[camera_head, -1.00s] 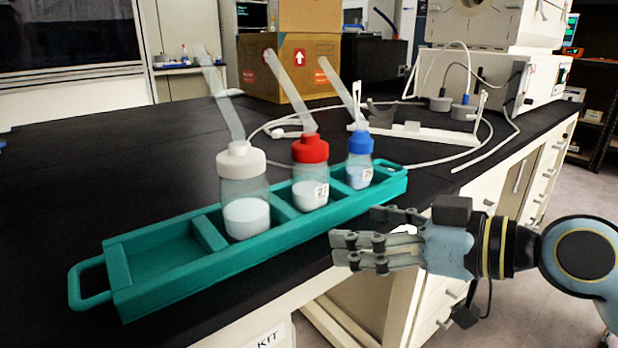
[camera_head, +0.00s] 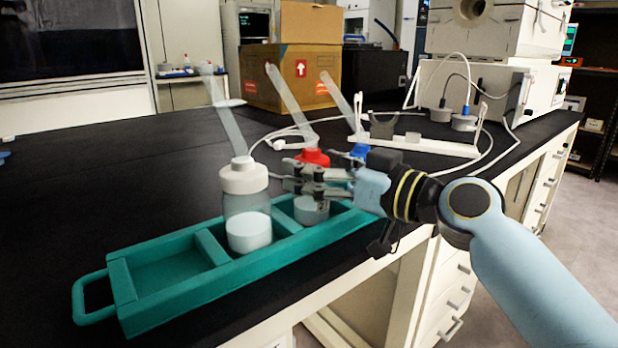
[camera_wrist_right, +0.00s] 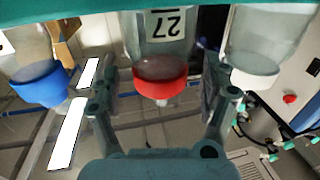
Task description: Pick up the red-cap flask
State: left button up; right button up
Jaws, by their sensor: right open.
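The red-cap flask (camera_head: 312,212) stands in a compartment of the teal rack (camera_head: 190,297), with a clear tube leaning up from its cap. My right gripper (camera_head: 298,180) comes in from the right at the height of its neck and hides part of it. In the right wrist view, which is upside down, the red-cap flask (camera_wrist_right: 160,80) with a "27" label sits between the spread fingers of my right gripper (camera_wrist_right: 160,100). The fingers stand apart from the flask on both sides. My left gripper is not in view.
The white-cap flask (camera_head: 245,180) stands left of the red-cap flask and the blue-cap flask (camera_head: 360,150) right, mostly hidden by my gripper. In the wrist view they lie just outside the fingers. The rack's left compartment is empty. A cardboard box (camera_head: 262,78) stands behind.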

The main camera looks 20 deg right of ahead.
jog(key=shift+w+a, duration=0.35)
jog(key=shift+w, duration=0.2)
grip_shut()
